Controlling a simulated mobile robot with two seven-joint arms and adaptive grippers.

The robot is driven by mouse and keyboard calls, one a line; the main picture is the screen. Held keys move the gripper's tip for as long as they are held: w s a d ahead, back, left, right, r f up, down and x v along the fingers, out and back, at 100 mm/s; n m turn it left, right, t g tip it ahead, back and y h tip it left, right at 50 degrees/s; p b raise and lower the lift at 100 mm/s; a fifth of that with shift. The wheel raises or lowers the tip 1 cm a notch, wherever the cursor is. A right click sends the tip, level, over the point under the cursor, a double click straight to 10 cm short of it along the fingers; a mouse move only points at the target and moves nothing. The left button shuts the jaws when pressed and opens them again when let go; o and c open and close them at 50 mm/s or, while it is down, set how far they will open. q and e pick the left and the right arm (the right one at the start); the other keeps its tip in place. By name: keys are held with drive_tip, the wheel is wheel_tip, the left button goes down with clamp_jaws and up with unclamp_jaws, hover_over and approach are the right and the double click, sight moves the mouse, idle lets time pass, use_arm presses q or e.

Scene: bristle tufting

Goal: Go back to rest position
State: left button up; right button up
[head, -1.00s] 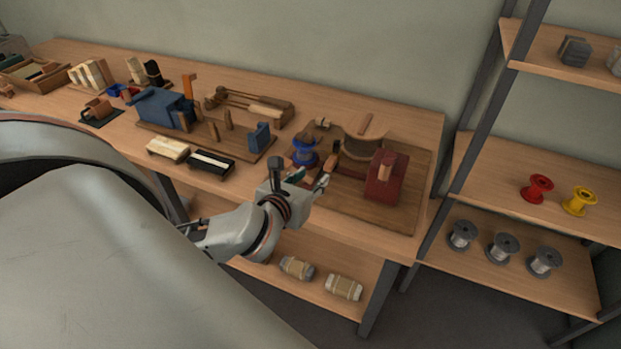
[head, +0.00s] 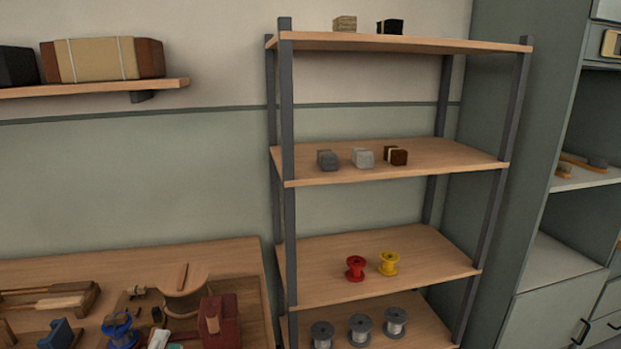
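Only a small part of my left gripper (head: 163,341) shows, at the bottom edge of the head view. A pale piece and a bit of teal are visible there, low over the workbench (head: 225,257) between a blue spool (head: 121,331) and a dark red block-like fixture (head: 221,319). The rest of the gripper and its arm are cut off by the frame, so I cannot tell whether it is open or holds anything. My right gripper is not in view.
A shelf rack (head: 387,237) stands right of the bench, with a red spool (head: 355,268), a yellow spool (head: 388,263) and grey spools (head: 360,329). A round wooden piece (head: 184,285) is on the bench. A wall shelf (head: 95,89) is at upper left.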

use_arm(q)
drive_tip(key=s+d+f+m+g+h, duration=0.1)
drive_tip(key=s+d+f+m+g, duration=0.15)
drive_tip(key=f+m, duration=0.4)
drive_tip(key=s+d+f+m+g+h, duration=0.1)
drive_tip(key=s+d+f+m+g, duration=0.15)
drive_tip(key=f+m, duration=0.45)
drive_tip(key=s+d+f+m+g+h, duration=0.1)
drive_tip(key=s+d+f+m+g, duration=0.15)
drive_tip(key=f+m, duration=0.45)
drive_tip(key=s+a+f+m+g+y, duration=0.1)
drive_tip(key=s+f+m+g, duration=0.1)
drive_tip(key=f, duration=0.8)
drive_tip(key=shift+s+a+f+g+y, duration=0.3)
drive_tip(key=shift+s+f+g, duration=0.15)
drive_tip(key=shift+s, duration=0.7)
